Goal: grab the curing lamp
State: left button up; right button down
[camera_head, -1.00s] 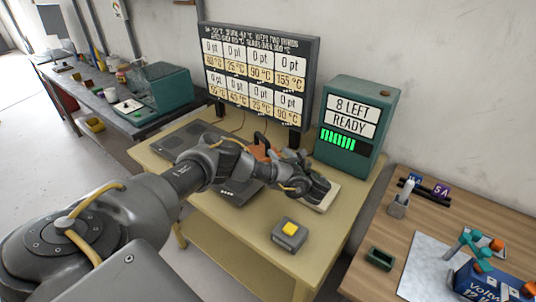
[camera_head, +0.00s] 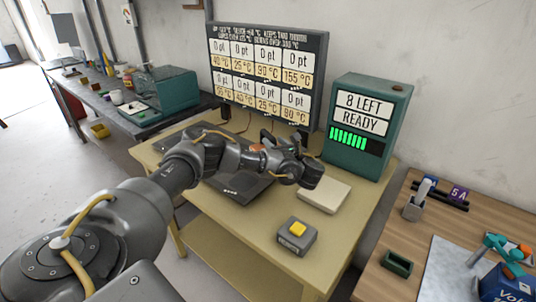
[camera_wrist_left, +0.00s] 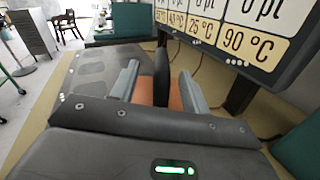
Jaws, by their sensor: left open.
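An orange body with a black upright part (camera_wrist_left: 161,70) stands on the yellow table; it may be the curing lamp, but I cannot tell for sure. In the head view only a bit of its orange (camera_head: 256,148) shows behind my left arm. My left gripper (camera_head: 270,141) is open there, its wrist bent back toward the left. In the left wrist view the two grey fingers of the left gripper (camera_wrist_left: 158,88) stand on either side of the black part, with visible gaps. My right gripper is not in view.
A temperature board (camera_head: 266,75) and green READY box (camera_head: 366,125) stand behind. A dark flat plate (camera_head: 240,188), pale pad (camera_head: 323,195) and yellow-buttoned box (camera_head: 297,236) are on the table. The wooden table (camera_head: 400,225) holds a grey holder (camera_head: 414,208) with a white stick.

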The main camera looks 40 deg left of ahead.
pick_arm(q)
jog(key=shift+w+a+r+p, duration=0.1)
jog(key=shift+w+a+p, duration=0.05)
jog(key=shift+a+p, duration=0.2)
jog(key=p+x, duration=0.1)
jog(key=x, duration=0.2)
jog(key=shift+w+a, duration=0.15)
jog(key=shift+a, duration=0.15)
jog(key=shift+w+a+f, duration=0.15)
jog(key=shift+a+f, duration=0.15)
jog(key=shift+d, duration=0.1)
grip_shut()
dwell(0.6)
